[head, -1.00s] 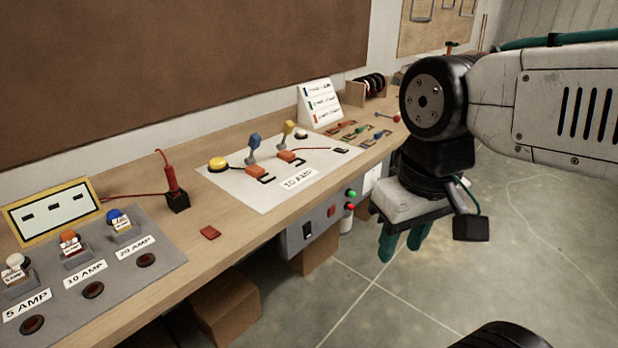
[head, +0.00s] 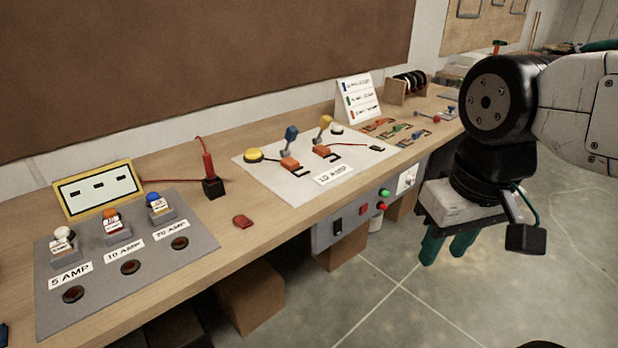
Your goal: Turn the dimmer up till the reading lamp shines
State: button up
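A white plate with a small knob (head: 407,180), possibly the dimmer, is at the right end of the control panel on the bench's front edge. It is small and partly shaded, so its setting cannot be read. My gripper (head: 444,254) hangs fingers-down in front of the bench, below and to the right of that plate and apart from it. Its two green fingers are spread with nothing between them. I cannot pick out a reading lamp in this view, lit or unlit.
The wooden bench (head: 300,205) carries a grey fuse panel (head: 100,290), a white 10 AMP board (head: 285,190) and a sign card (head: 358,98). The grey front panel (head: 330,235) has a black switch and red and green buttons. Cardboard boxes (head: 250,297) stand beneath. Floor at right is open.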

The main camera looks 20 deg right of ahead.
aim_at(411, 180)
jog(key=z, duration=0.9)
jog(key=k, duration=0.25)
jog(key=u, duration=0.6)
jog(key=i, duration=1)
jog(key=z, duration=0.1)
